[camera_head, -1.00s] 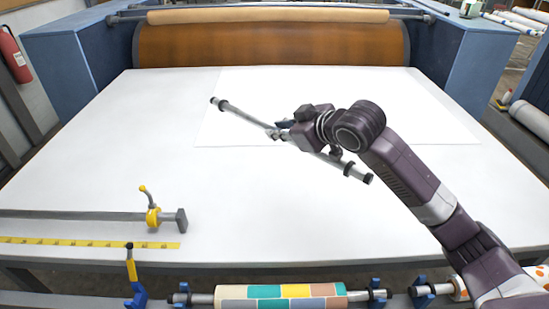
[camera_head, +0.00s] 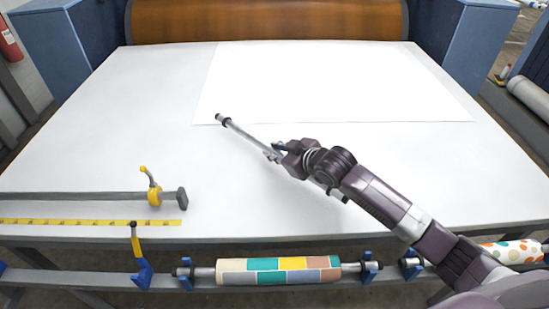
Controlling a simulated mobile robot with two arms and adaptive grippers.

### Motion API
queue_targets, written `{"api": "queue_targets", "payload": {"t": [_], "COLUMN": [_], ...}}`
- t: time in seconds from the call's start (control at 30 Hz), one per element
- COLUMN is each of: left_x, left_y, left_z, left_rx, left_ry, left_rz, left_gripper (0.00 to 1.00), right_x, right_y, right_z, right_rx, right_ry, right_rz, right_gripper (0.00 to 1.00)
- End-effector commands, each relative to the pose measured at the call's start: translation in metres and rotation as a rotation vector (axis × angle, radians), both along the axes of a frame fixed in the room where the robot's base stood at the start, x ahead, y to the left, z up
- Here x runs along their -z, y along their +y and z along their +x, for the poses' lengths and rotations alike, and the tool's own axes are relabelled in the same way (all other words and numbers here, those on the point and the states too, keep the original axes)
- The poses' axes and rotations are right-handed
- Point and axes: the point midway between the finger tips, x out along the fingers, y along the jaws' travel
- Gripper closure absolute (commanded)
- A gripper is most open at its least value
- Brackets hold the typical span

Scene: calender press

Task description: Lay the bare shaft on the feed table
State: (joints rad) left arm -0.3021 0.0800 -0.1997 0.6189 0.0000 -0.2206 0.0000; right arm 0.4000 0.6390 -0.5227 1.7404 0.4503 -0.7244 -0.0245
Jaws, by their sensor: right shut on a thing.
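The bare shaft (camera_head: 243,134) is a thin grey metal rod with black collars near its end. My right gripper (camera_head: 276,152) is shut on it around its middle. The shaft slants from upper left to lower right, and its right part is mostly hidden behind my right wrist and arm. The feed table (camera_head: 105,130) is a wide white surface under the shaft. I cannot tell whether the shaft touches the table or hangs just above it. My left gripper is not in view.
A white sheet (camera_head: 330,85) lies on the table's far right part. A bar clamp (camera_head: 155,193) and a yellow ruler (camera_head: 90,221) lie at the front left. A patterned roll (camera_head: 278,270) rests in blue brackets below the front edge. The table's middle left is clear.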

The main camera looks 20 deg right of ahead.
Motion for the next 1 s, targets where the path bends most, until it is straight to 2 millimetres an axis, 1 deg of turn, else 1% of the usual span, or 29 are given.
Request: {"api": "queue_targets", "payload": {"t": [0.03, 0.1, 0.2, 0.3, 0.57, 0.6, 0.67, 1.0], "left_x": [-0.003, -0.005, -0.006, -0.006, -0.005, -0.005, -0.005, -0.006], "left_y": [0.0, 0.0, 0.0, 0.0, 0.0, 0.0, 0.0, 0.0], "left_z": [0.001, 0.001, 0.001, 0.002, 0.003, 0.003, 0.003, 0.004], "left_rx": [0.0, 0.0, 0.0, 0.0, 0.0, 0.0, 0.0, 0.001], "left_ry": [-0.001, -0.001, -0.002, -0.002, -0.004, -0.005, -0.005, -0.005], "left_rz": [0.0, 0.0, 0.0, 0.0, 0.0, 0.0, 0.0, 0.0], "left_gripper": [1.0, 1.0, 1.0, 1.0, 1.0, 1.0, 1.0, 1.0], "right_x": [0.009, 0.02, 0.032, 0.035, 0.037, 0.039, 0.038, 0.036], "right_y": [0.0, 0.0, 0.0, 0.0, 0.0, 0.0, 0.0, -0.001], "right_z": [-0.001, 0.0, -0.001, 0.0, 0.0, -0.001, -0.001, -0.002], "right_rx": [0.0, 0.001, 0.001, -0.001, 0.0, -0.001, -0.001, 0.0], "right_ry": [0.005, 0.004, 0.003, -0.001, 0.0, 0.002, 0.002, 0.003], "right_rz": [-0.001, -0.001, 0.0, 0.0, -0.001, -0.001, -0.001, -0.002], "right_gripper": [1.0, 1.0, 1.0, 1.0, 1.0, 0.82, 0.75, 0.75]}}
